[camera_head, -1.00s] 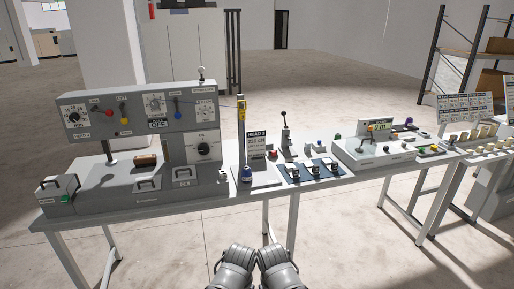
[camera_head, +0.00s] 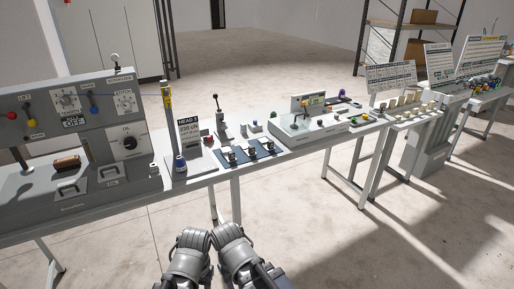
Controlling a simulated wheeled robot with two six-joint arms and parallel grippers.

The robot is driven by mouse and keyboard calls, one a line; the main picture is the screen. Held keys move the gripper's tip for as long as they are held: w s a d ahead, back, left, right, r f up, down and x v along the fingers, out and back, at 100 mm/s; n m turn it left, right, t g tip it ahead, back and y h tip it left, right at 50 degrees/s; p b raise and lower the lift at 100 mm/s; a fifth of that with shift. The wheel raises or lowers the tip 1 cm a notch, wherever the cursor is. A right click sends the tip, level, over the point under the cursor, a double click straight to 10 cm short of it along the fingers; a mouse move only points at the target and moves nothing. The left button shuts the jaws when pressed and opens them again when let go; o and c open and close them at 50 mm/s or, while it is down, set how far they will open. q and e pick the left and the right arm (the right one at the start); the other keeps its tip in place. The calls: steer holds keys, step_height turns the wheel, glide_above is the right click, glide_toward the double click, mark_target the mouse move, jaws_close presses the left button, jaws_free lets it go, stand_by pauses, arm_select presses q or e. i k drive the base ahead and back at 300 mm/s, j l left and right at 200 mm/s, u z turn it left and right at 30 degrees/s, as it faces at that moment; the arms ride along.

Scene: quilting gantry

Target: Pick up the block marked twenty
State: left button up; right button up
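Several small cream blocks (camera_head: 412,108) stand in rows on a small table to the right. They are too small for me to read any marking, so I cannot tell which one is marked twenty. A board with rows of labels (camera_head: 391,76) stands behind them. Two grey links of my arms show side by side at the bottom centre, well short of the tables. No gripper fingers can be made out there.
A grey control console (camera_head: 68,125) stands on the left of the long table, with a HEAD 3 sign (camera_head: 188,133) beside it. A grey panel with knobs (camera_head: 310,127) stands further right. More tables and boards (camera_head: 481,54) run off to the right. The floor (camera_head: 350,245) in front is clear.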

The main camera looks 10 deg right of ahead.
mark_target(268, 146)
steer(key=i+l, duration=0.1)
steer(key=l, duration=0.3)
steer(key=i+l, duration=0.15)
steer(key=l, duration=0.2)
steer(key=i+l, duration=0.1)
steer(key=l, duration=0.3)
